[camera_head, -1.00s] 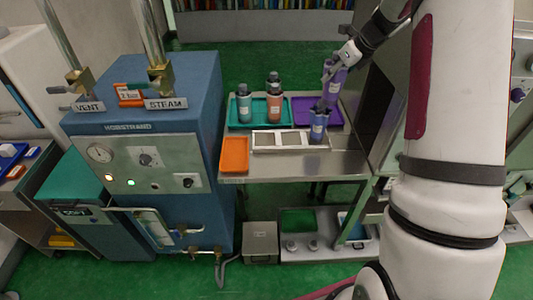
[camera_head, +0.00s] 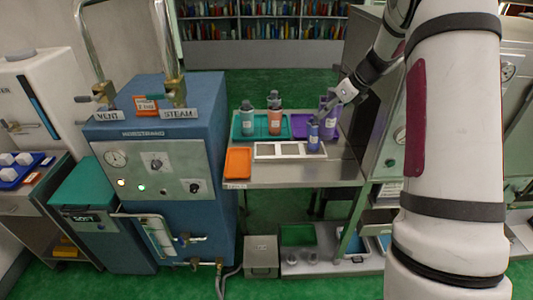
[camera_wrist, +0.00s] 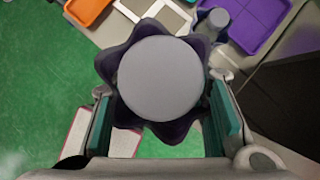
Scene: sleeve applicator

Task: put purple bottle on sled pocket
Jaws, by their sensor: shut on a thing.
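The purple bottle (camera_head: 328,117) is in my gripper (camera_head: 343,93), upright, in front of the purple tray's right part in the head view. In the wrist view the bottle's round grey cap (camera_wrist: 160,78) and dark scalloped collar fill the space between the teal finger pads of my gripper (camera_wrist: 162,115). The sled (camera_head: 284,150) is a pale frame at the front of the bench, with two bare light pockets. The sled also shows at the top of the wrist view (camera_wrist: 172,17). The held bottle's underside is hidden.
A teal tray (camera_head: 240,134) holds several bottles behind the sled. A purple tray (camera_head: 299,127) is beside it, and an orange tray (camera_head: 237,162) lies at the bench's front left. A blue steam machine (camera_head: 160,150) stands left. Grey cabinet walls stand right of the bench.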

